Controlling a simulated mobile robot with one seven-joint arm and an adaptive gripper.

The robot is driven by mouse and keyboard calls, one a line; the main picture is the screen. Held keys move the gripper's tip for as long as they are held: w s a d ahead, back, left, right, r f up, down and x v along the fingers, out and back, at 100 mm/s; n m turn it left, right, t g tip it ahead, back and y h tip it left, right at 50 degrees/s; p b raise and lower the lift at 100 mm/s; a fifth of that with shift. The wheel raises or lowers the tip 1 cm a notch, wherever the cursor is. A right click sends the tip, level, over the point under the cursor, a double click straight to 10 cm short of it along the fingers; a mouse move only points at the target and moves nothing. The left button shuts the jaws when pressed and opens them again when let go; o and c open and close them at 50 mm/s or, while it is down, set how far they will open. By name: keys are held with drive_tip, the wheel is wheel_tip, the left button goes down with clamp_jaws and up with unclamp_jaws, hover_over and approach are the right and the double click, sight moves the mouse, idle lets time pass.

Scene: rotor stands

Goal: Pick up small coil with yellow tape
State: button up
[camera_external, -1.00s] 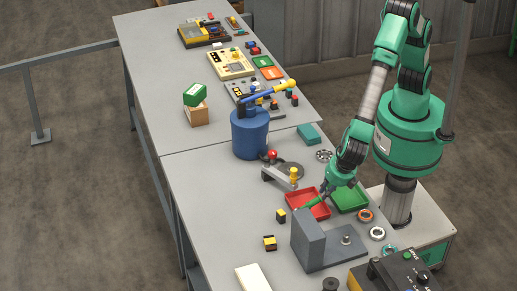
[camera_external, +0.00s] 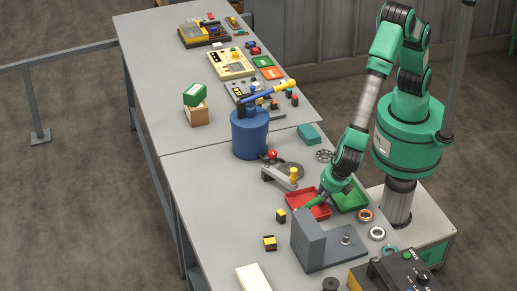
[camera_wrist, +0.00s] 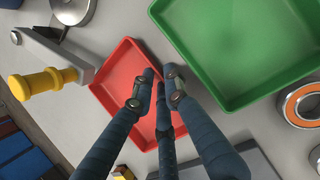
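Two small black-and-yellow pieces lie on the grey bench in the external view: one piece (camera_external: 281,216) left of the red tray, the other (camera_external: 269,243) nearer the front. They look like small coils with yellow tape, but are too small to be sure. A yellow-and-dark piece (camera_wrist: 122,173) shows partly at the bottom edge of the wrist view. My gripper (camera_external: 308,207) is above the red tray, to the right of both pieces. In the wrist view my gripper (camera_wrist: 159,74) has its fingertips slightly apart, with nothing between them.
The red tray (camera_wrist: 112,88) is below my fingers, with the green tray (camera_wrist: 240,97) beside it. A grey block fixture (camera_external: 308,240) stands close in front. A lever with a yellow knob (camera_external: 293,174) is behind. Metal rings (camera_external: 377,233) lie right. The bench's left side is mostly clear.

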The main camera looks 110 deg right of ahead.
clamp_jaws()
idle(0.3)
drive_tip(key=shift+a+r, duration=0.35)
drive_tip(key=s+a+r+p, duration=0.1)
drive_tip(key=a+r, duration=0.2)
drive_tip(key=a, duration=0.3)
drive_tip(key=s+a+r+p, duration=0.1)
drive_tip(key=s+a+r, duration=0.1)
drive_tip(key=a+r, duration=0.2)
drive_tip(key=a, duration=0.3)
drive_tip(key=shift+s+r, duration=0.15)
drive_tip(key=shift+s, duration=0.1)
drive_tip(key=s+d+f+p, duration=0.1)
drive_tip(key=s+d, duration=0.2)
drive_tip(key=d, duration=0.2)
drive_tip(key=s+d+p, duration=0.1)
drive_tip(key=s+d, duration=0.2)
drive_tip(key=d, duration=0.3)
drive_tip(key=s+d+f+p, duration=0.1)
drive_tip(key=s+d, duration=0.3)
drive_tip(key=d, duration=0.2)
drive_tip(key=shift+d+f, duration=0.15)
drive_tip(key=shift+f, duration=0.2)
